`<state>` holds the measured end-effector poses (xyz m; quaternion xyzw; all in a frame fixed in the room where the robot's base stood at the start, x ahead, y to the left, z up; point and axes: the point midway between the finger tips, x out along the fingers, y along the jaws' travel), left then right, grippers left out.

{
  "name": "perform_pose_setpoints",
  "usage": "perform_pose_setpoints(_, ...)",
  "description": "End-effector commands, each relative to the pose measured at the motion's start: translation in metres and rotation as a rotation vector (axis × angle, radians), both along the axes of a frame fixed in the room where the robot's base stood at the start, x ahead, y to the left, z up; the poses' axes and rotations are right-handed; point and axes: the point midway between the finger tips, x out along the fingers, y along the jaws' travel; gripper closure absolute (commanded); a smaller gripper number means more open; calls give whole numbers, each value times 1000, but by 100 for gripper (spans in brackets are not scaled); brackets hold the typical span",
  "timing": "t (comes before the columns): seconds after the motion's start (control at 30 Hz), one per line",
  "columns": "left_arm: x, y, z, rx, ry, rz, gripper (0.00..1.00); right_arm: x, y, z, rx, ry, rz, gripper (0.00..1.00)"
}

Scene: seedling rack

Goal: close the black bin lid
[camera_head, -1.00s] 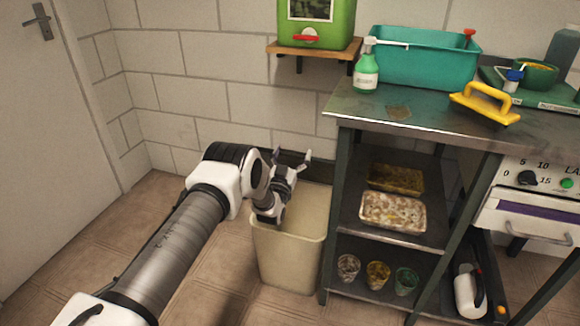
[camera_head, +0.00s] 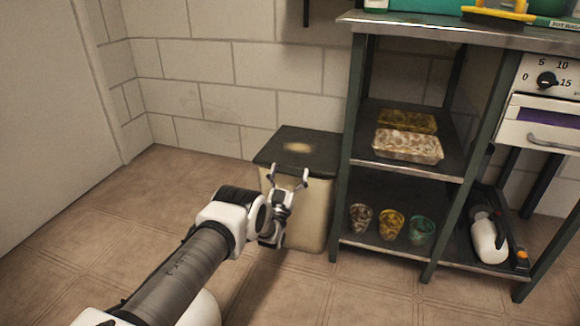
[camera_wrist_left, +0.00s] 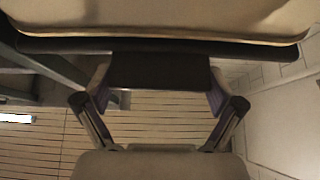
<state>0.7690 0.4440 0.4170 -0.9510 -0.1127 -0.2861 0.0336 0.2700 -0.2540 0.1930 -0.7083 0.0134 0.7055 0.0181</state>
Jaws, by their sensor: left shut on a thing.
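The black bin lid (camera_head: 325,150) lies flat over the top of the cream bin (camera_head: 314,222), with a pale worn patch on it. My left gripper (camera_head: 287,177) is at the lid's front edge. In the left wrist view the lid's dark edge (camera_wrist_left: 250,48) runs across below the cream bin wall (camera_wrist_left: 160,18). A dark tab (camera_wrist_left: 160,72) on that edge sits between the fingers of my left gripper (camera_wrist_left: 160,88), which is shut on it. My right gripper is out of view.
A metal rack (camera_head: 345,200) stands close on the bin's right, with foil trays (camera_head: 408,146) and several small pots (camera_head: 391,224) on its shelves. A white brick wall (camera_head: 225,65) is behind. The tiled floor (camera_head: 110,220) to the left is clear.

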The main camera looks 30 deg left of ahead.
Motion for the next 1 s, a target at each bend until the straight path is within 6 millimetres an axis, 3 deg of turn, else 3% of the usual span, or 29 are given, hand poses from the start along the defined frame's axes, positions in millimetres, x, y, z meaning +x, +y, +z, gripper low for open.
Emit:
perform_pose_setpoints(0.03, 0, 0, -14, -1, 5, -1, 69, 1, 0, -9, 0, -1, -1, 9)
perform_pose_setpoints(0.2, 0, 0, -26, -1, 6, -1, 70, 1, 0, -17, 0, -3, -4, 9)
perform_pose_setpoints(0.67, 0, -1, -34, -2, 18, -2, 70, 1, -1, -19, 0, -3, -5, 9)
perform_pose_setpoints(0.7, 0, -1, -34, -2, 18, -2, 4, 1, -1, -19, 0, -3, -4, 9)
perform_pose_setpoints(0.73, 0, -1, -34, -2, 18, -2, 0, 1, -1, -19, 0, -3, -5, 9)
perform_pose_setpoints(1.0, 0, 0, -30, -1, 8, 0, 0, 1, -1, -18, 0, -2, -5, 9)
